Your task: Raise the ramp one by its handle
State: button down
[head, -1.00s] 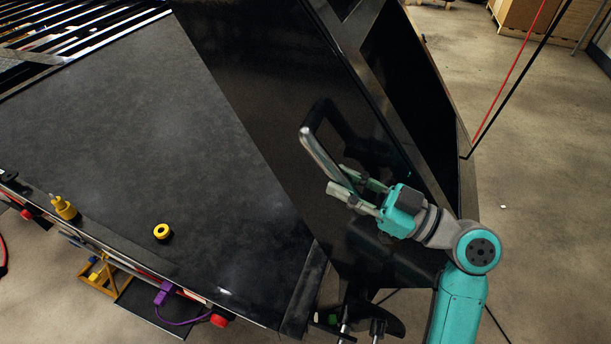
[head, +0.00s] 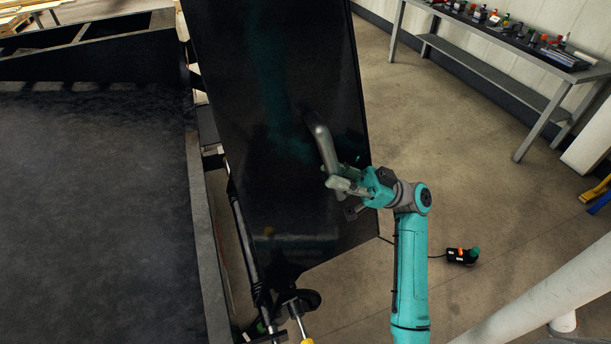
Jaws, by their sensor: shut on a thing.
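The ramp (head: 270,60) is a glossy black panel standing steeply tilted in the middle of the head view, beside the trailer deck. Its handle (head: 324,150) is a grey metal bar on the panel face. My gripper (head: 337,184) is at the lower end of the handle, with its fingers shut on it. The fingers hide part of that end.
The dark trailer deck (head: 90,190) fills the left. A strut (head: 245,240) runs beside the ramp's lower left edge. A workbench (head: 510,35) with small items stands back right. A white post (head: 550,300) crosses the lower right. A small black device (head: 461,256) lies on open floor.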

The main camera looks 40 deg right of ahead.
jog(key=shift+s+d+f+t, duration=0.15)
jog(key=shift+s+d+f, duration=0.05)
jog(key=shift+d, duration=0.4)
jog(key=shift+s+d+f+t, duration=0.15)
jog(key=shift+s+d, duration=0.05)
jog(key=shift+d, duration=0.4)
jog(key=c, duration=0.9)
grip_release()
jog(key=shift+d, duration=0.2)
jog(key=shift+a, duration=0.1)
jog(key=v, duration=1.2)
jog(key=shift+f, duration=0.1)
